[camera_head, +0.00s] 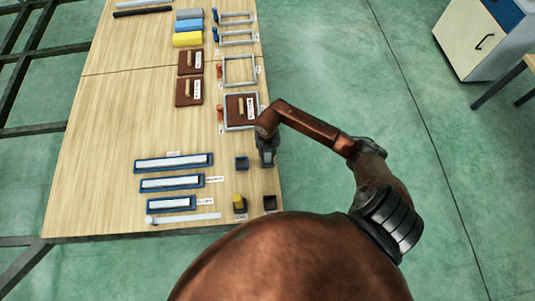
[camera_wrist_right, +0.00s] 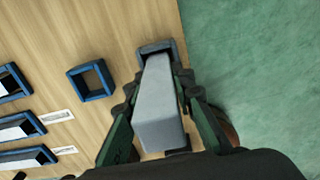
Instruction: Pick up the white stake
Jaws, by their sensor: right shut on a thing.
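A pale grey-white stake (camera_wrist_right: 158,105) stands lengthwise toward the camera in the right wrist view. My right gripper (camera_wrist_right: 159,86) has its green fingers on both sides of the stake and is shut on it. In the head view, my right gripper (camera_head: 267,158) is over the right edge of the table and hides most of the stake. My left gripper is not in view.
An empty blue square holder (camera_head: 241,163) lies left of my right gripper. Blue trays with white bars (camera_head: 173,162) lie further left. A yellow block (camera_head: 239,200) and a dark holder (camera_head: 270,203) are nearer. Frames and brown boards (camera_head: 189,92) lie beyond. The wooden table (camera_head: 110,120) is clear at left.

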